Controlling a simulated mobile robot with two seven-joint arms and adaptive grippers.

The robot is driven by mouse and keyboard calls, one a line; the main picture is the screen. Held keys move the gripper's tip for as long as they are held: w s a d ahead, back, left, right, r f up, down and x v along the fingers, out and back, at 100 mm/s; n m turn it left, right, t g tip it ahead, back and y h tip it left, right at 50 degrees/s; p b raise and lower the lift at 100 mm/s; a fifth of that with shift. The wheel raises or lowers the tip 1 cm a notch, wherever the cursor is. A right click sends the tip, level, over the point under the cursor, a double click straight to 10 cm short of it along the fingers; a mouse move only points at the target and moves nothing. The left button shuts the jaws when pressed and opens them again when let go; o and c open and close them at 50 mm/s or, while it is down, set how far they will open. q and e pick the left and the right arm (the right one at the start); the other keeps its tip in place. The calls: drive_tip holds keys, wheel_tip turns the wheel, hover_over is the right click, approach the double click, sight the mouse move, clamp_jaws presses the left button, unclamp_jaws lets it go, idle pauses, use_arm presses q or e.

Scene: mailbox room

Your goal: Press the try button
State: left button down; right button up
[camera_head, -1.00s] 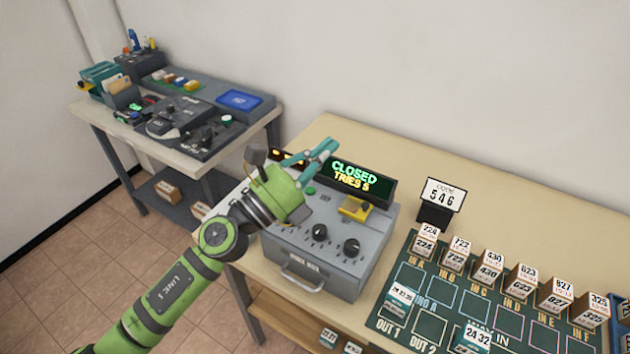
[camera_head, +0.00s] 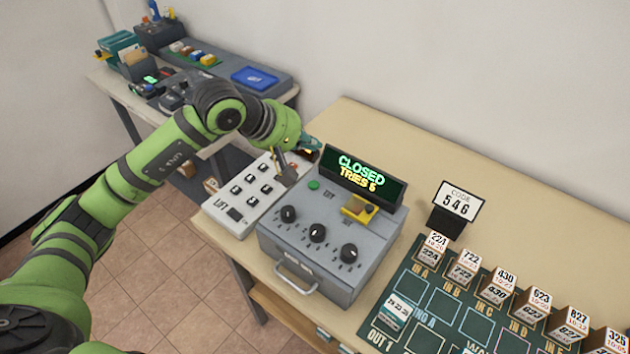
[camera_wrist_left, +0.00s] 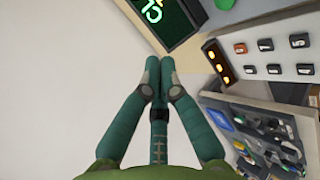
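The grey box (camera_head: 345,275) on the table has three black knobs, a small green button (camera_head: 313,184) at its upper left and a yellow part (camera_head: 358,209) at its upper right. The small lettering beside the green button is too blurred to read surely. The box's display (camera_head: 362,178) reads CLOSED, TRIES 5; part of it shows in the left wrist view (camera_wrist_left: 168,22). My left gripper (camera_head: 310,144) is behind and left of the display, apart from the green button. In the left wrist view its teal fingers (camera_wrist_left: 160,66) are together and empty. My right gripper is out of view.
A white keypad panel (camera_head: 242,214) stands left of the box. A CODE 546 sign (camera_head: 457,203) and a green board (camera_head: 412,325) with numbered blocks are to the right. A side table (camera_head: 117,88) with equipment is behind left. Bare tabletop lies behind the display.

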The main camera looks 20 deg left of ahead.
use_arm(q)
drive_tip(key=shift+f, duration=0.1)
drive_tip(key=b, duration=0.4)
hover_over(311, 186)
wheel_tip(311, 186, down, 8)
drive_tip(key=shift+r, duration=0.15)
drive_tip(key=shift+w+f+b, duration=0.1)
drive_tip(key=shift+f+b, duration=0.4)
drive_tip(key=shift+b, duration=0.05)
drive_tip(key=shift+r, duration=0.1)
idle(0.8)
